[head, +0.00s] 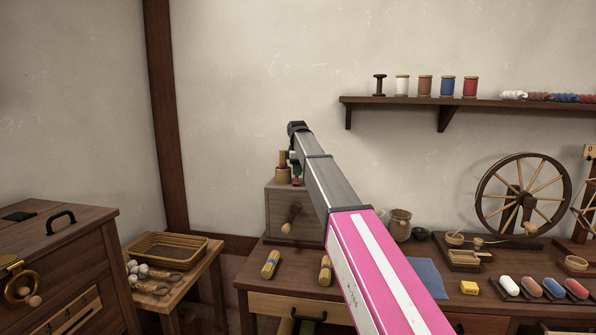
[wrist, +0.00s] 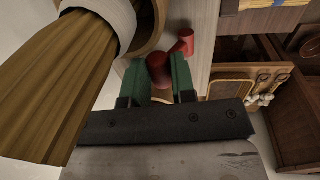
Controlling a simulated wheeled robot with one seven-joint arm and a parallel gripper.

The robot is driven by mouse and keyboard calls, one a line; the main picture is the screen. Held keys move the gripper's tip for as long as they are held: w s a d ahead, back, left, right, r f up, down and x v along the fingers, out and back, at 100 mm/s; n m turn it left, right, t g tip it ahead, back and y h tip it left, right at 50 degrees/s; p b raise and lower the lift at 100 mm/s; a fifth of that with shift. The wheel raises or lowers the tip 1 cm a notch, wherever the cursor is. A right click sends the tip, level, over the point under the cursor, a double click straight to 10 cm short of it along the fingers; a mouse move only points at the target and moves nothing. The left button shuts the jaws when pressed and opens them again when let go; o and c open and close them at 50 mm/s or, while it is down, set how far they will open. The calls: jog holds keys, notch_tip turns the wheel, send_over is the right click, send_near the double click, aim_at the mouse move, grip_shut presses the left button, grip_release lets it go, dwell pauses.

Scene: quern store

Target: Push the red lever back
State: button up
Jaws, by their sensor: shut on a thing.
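In the wrist view the red lever (wrist: 160,69) has its rounded red end between the green fingers of my gripper (wrist: 160,58). The fingers are closed on it. A second short red piece (wrist: 183,42) shows just beyond the right finger; whether it joins the lever I cannot tell. In the head view my gripper (head: 297,178) is small and partly hidden by my arm, at the top of the grey-brown wooden box (head: 280,215). The lever cannot be made out clearly there.
A bristly bundle with a pale band (wrist: 60,80) stands close beside my gripper. The box stands on the workbench (head: 258,277), with two tied yellow bundles in front. A spinning wheel (head: 522,195) stands right; a wall shelf (head: 400,101) holds spools. A basket (head: 165,246) sits left.

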jog(key=o, duration=0.9)
jog(key=shift+w, duration=0.1)
jog(key=r, duration=0.3)
jog(key=s+r, duration=0.1)
jog(key=r, duration=0.6)
jog(key=shift+s+a+r, duration=0.15)
jog(key=shift+s+r, duration=0.15)
